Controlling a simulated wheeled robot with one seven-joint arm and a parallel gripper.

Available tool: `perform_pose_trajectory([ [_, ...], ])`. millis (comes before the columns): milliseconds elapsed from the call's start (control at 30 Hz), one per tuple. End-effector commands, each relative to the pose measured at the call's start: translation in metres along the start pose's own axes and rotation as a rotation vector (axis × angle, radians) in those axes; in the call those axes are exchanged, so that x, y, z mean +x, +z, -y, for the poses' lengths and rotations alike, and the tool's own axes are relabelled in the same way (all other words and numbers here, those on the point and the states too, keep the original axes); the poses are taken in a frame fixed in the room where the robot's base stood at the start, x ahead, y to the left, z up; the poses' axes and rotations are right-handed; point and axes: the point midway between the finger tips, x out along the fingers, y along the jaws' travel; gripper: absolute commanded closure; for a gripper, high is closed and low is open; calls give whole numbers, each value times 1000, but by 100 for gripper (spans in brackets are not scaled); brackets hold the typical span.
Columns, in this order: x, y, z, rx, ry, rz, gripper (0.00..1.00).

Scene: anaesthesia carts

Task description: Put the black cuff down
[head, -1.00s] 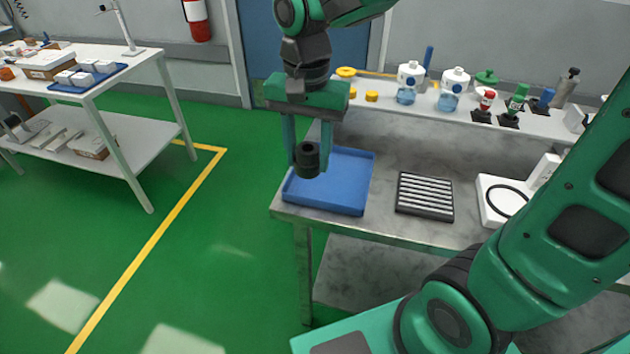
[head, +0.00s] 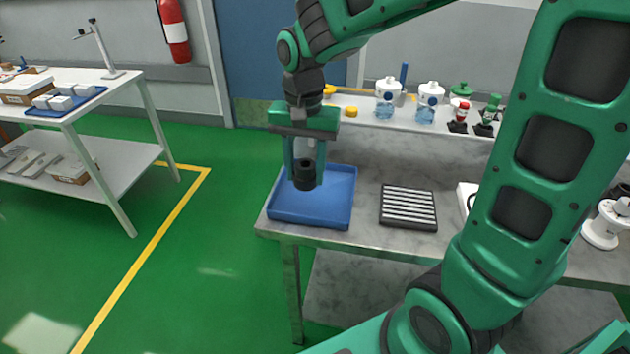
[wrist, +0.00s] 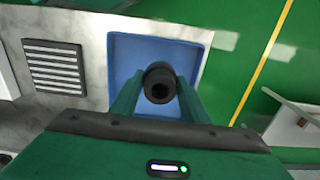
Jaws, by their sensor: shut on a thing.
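The black cuff (head: 305,175) is a short dark ring-shaped cylinder. My gripper (head: 305,168) is shut on it and points down. The cuff is above the blue tray (head: 325,213), which lies at the left end of the grey worktable. In the wrist view the cuff (wrist: 160,84) sits between the two green fingers, with its round hole facing the camera. The blue tray (wrist: 128,58) is beneath it there, and the part of the tray that shows is empty. The exact height of the cuff above the tray is hard to tell.
A black ribbed rack (head: 408,206) lies right of the tray on the worktable (head: 365,232). A shelf behind holds white-capped bottles (head: 387,95) and small coloured fittings. My arm hides part of the right side. A white table (head: 120,85) stands far left, across green floor.

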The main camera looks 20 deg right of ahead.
Motion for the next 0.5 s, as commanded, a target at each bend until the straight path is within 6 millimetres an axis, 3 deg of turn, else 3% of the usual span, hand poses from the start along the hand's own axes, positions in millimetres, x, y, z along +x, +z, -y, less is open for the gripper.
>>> perform_pose_trajectory([
  [200,22,-34,-11,2,2,2,81],
  [500,44,-43,-14,0,3,3,81],
])
